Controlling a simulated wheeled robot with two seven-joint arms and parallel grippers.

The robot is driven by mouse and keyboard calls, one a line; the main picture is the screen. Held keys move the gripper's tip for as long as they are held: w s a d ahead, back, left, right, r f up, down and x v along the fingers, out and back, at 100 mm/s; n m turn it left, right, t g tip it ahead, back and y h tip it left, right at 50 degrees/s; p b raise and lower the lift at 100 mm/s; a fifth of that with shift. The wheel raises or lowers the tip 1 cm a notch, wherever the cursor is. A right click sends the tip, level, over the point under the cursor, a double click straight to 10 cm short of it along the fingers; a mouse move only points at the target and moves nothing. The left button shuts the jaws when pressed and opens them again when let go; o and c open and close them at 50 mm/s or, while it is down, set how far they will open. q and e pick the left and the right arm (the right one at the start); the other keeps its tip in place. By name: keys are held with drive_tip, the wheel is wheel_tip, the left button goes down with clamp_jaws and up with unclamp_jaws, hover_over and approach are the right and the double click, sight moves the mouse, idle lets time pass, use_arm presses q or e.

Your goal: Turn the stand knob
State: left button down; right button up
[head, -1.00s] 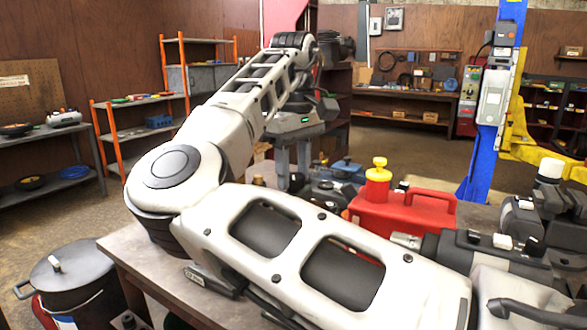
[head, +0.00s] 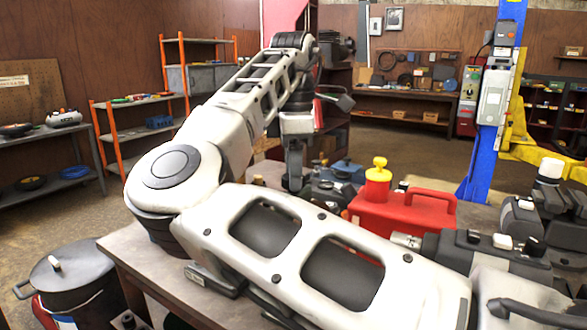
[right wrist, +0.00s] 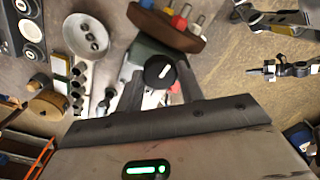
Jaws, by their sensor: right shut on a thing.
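In the right wrist view, a round black knob (right wrist: 160,71) with a white pointer mark sits between the two fingers of my right gripper (right wrist: 159,88). The gripper is shut on it. The knob is on a dark grey-green body (right wrist: 150,50) with a brown top piece. In the head view, my right gripper (head: 293,186) points down over the workbench, beyond my forearm. The knob is hidden there. My left gripper is not in view.
A red can (head: 400,212) with a yellow cap stands on the workbench (head: 115,246), right of the gripper. A blue item (head: 345,169) is close behind. A grey perforated dish (right wrist: 86,38) and small parts lie left in the right wrist view.

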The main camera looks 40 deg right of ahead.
drive_tip(key=shift+n, duration=0.6)
drive_tip(key=o, duration=1)
wheel_tip(320, 180, up, 16)
idle(0.5)
